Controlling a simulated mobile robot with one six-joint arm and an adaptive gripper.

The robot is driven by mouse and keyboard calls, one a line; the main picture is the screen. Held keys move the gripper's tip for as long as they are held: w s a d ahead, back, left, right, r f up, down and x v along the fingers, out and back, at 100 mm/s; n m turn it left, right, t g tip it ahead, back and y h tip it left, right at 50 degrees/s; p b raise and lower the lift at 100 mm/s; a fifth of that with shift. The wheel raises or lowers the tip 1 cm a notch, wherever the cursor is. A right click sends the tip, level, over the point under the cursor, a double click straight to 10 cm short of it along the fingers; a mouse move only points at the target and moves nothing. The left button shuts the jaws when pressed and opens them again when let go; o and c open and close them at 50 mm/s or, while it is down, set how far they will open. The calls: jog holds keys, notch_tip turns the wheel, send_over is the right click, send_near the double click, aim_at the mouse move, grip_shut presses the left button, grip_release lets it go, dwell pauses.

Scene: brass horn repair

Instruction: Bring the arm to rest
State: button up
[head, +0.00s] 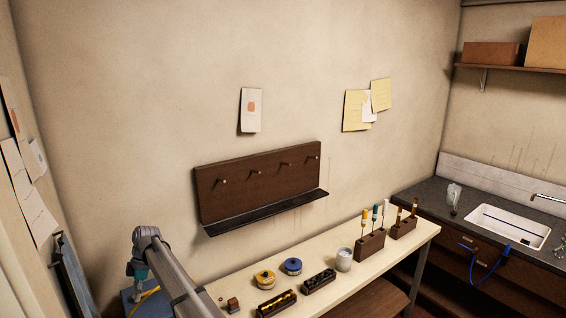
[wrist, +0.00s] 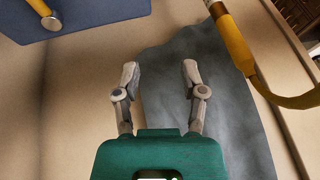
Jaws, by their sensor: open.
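My gripper (wrist: 159,75) is open in the wrist view, with its two grey fingers apart and nothing between them. Its body is green. Below the fingers lies a dark grey cloth or sheet (wrist: 215,70) on a tan surface. In the head view my arm (head: 172,268) rises at the lower left and bends over at the top. The green part of my gripper (head: 138,269) hangs there, partly hidden by the arm, above the left end of the bench.
The bench (head: 335,290) carries a yellow tin (head: 265,279), a blue tin (head: 292,266), a pale jar (head: 344,259) and wooden tool blocks (head: 370,245). A pegboard (head: 258,180) hangs behind. The wrist view shows a blue mat (wrist: 85,16) and a yellow-handled tool (wrist: 233,40) near the fingers.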

jog(key=d+f+m+t+b, duration=0.1)
jog(key=d+f+m+b, duration=0.2)
jog(key=d, duration=0.9)
jog(key=s+d+f+m+t+b, duration=0.15)
jog(key=d+m, duration=0.35)
jog(key=d, duration=0.7)
jog(key=d+f+m+b, duration=0.2)
jog(key=d+f+m, duration=0.15)
jog(key=d, duration=0.85)
jog(key=s+d+f+m+b, duration=0.1)
jog(key=s+d+m, duration=0.3)
jog(key=d, duration=0.5)
jog(key=s+d+f+m+t+h+b, duration=0.1)
jog(key=s+d+f+m+b, duration=0.1)
jog(key=s+d+m, duration=0.3)
jog(key=s+d+f+m+t+h+b, duration=0.1)
jog(key=s+d+m, duration=0.3)
jog(key=d, duration=1)
jog(key=shift+s+f+b, duration=0.5)
jog(key=shift+f+b, duration=0.2)
jog(key=shift+f, duration=0.1)
